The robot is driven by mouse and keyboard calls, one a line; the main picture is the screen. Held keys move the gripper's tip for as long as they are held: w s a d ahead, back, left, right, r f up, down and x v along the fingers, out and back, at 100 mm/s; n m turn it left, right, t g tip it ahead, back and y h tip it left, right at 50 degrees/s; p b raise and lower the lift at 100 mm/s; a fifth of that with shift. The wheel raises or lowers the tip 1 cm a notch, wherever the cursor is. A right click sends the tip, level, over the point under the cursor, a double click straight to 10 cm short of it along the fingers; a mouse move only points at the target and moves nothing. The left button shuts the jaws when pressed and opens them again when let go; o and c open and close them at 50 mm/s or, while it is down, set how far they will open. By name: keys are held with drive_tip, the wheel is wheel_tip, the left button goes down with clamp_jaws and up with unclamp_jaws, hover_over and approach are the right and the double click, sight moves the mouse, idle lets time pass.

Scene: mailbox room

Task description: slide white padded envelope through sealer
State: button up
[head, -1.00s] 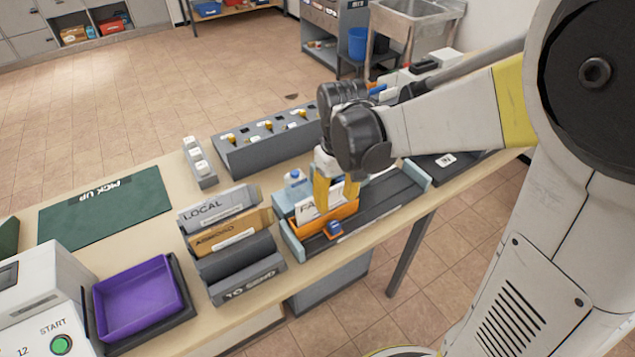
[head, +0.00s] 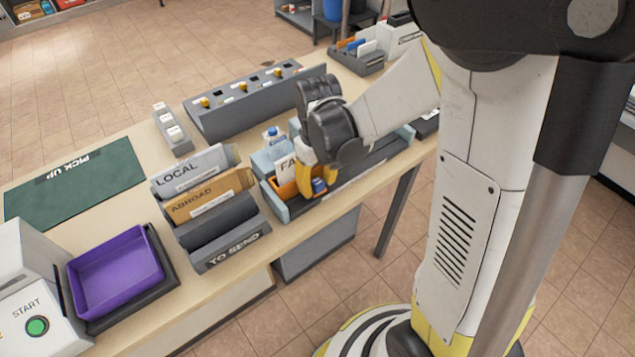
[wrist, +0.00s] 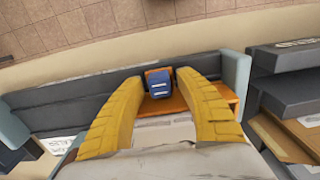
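The sealer appears to be the long pale-blue and dark-grey channel (head: 375,158) near the table's front edge. An orange holder (head: 287,190) with a blue block (head: 319,186) sits at its left end. A white piece lettered "FA" (head: 286,167) stands upright in the holder; I cannot tell whether it is the padded envelope. My gripper (head: 314,180) is down at the holder. In the wrist view its yellow fingers (wrist: 160,100) are spread apart, with the blue block (wrist: 159,83) ahead between them. A pale surface between them is cut off below.
Left of the channel stand sorting slots marked LOCAL (head: 190,168), ABROAD and TO SEND (head: 235,250). A purple tray (head: 115,272) and START machine (head: 40,318) are further left. A grey rack (head: 255,102) stands behind. The green PICK UP mat (head: 75,180) is clear.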

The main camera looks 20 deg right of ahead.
sight(381, 153)
clamp_jaws()
drive_tip(key=shift+d, duration=0.15)
drive_tip(key=w+d, duration=0.2)
drive_tip(key=d, duration=0.5)
drive_tip(key=w+d, duration=0.1)
drive_tip(key=d, duration=0.5)
drive_tip(key=w+d, duration=0.2)
drive_tip(key=d, duration=0.5)
drive_tip(key=shift+w+d, duration=0.3)
drive_tip(key=shift+d, duration=0.05)
drive_tip(key=shift+o, duration=1.3)
unclamp_jaws()
drive_tip(key=shift+d, duration=0.1)
drive_tip(key=shift+o, duration=0.2)
drive_tip(key=shift+d, duration=0.1)
drive_tip(key=shift+r, duration=0.1)
